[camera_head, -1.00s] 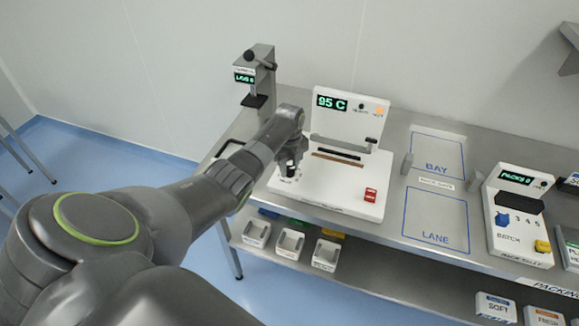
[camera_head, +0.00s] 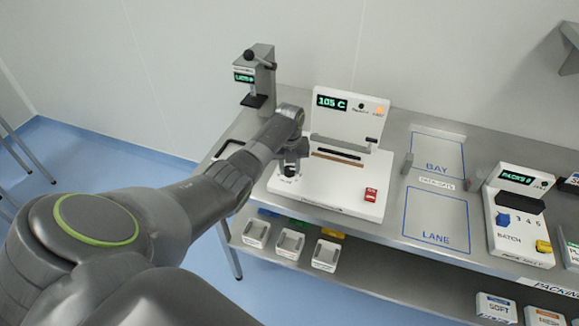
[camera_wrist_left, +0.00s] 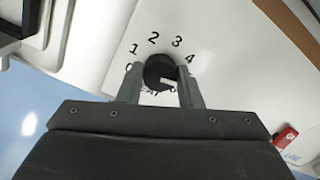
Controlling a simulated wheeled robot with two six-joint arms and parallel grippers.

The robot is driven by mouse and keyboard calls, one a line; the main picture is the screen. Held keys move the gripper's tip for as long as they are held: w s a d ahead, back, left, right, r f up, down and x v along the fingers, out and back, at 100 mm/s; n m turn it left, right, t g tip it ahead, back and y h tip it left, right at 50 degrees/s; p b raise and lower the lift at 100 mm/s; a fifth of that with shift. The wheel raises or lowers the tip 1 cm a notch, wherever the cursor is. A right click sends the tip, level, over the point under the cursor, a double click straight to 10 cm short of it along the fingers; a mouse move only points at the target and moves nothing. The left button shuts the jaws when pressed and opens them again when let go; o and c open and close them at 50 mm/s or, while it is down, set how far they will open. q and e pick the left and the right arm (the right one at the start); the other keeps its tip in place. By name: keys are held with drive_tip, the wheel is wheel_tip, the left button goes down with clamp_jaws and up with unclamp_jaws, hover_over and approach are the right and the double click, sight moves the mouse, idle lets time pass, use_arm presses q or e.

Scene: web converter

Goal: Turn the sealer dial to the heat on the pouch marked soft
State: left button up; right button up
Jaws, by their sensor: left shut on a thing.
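The white sealer (camera_head: 325,195) stands on the steel bench, and its green display (camera_head: 331,103) reads 105 C. My left gripper (camera_head: 290,173) is over the front left of the sealer. In the left wrist view, my left gripper (camera_wrist_left: 160,88) is shut on the black dial (camera_wrist_left: 158,69), one finger on each side. Numbers around the dial include 1, 2, 3 and 4; the lower marks are partly hidden by the gripper. A pouch bin marked SOFT (camera_head: 496,308) is at the lower right. My right gripper is not in view.
A red switch (camera_head: 371,194) is at the sealer's front right. The blue outlined BAY (camera_head: 436,158) and LANE (camera_head: 436,220) areas are empty. A batch counter (camera_head: 518,215) stands to the right. Small trays (camera_head: 290,243) sit on the lower shelf.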

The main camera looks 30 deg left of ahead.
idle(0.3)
use_arm(q)
drive_tip(key=o, duration=1)
wheel_tip(320, 180, up, 12)
drive_tip(key=b, duration=0.3)
wheel_tip(320, 180, up, 4)
drive_tip(key=r+p, duration=0.1)
drive_tip(key=p, duration=0.1)
hover_over(290, 168)
drive_tip(key=shift+s+r+p, duration=0.15)
drive_tip(key=shift+r+p, duration=0.1)
drive_tip(key=shift+p, duration=0.5)
